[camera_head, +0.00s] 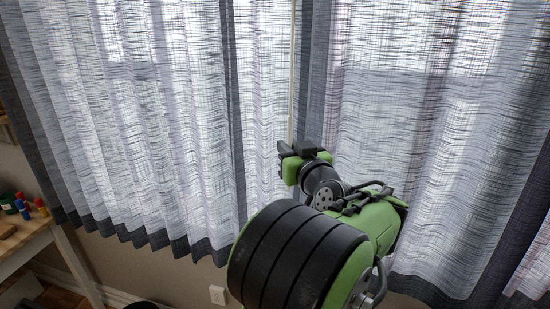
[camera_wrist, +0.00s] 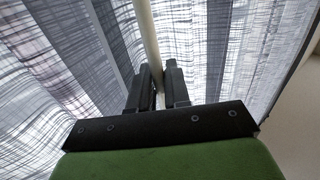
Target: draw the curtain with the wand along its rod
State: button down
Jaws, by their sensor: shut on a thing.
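The curtain (camera_head: 170,110) is sheer grey-white fabric with dark vertical bands and a dark hem, hanging in folds across the head view. Its left part is gathered in tight folds; the right part (camera_head: 420,150) hangs flatter. The curtain rod is out of view.
A wooden desk (camera_head: 25,240) with several small coloured bottles (camera_head: 25,205) stands at the left edge. My arm covers the lower middle of the curtain.

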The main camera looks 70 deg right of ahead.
jog(key=shift+s, duration=0.25)
jog(key=c, duration=1.4)
grip_release()
jog(key=shift+o, duration=0.6)
jog(key=shift+s, duration=0.1)
jog(key=b+v, duration=0.8)
jog(key=v, duration=0.7)
jog(key=shift+s+a, duration=0.25)
jog(key=shift+a, duration=0.05)
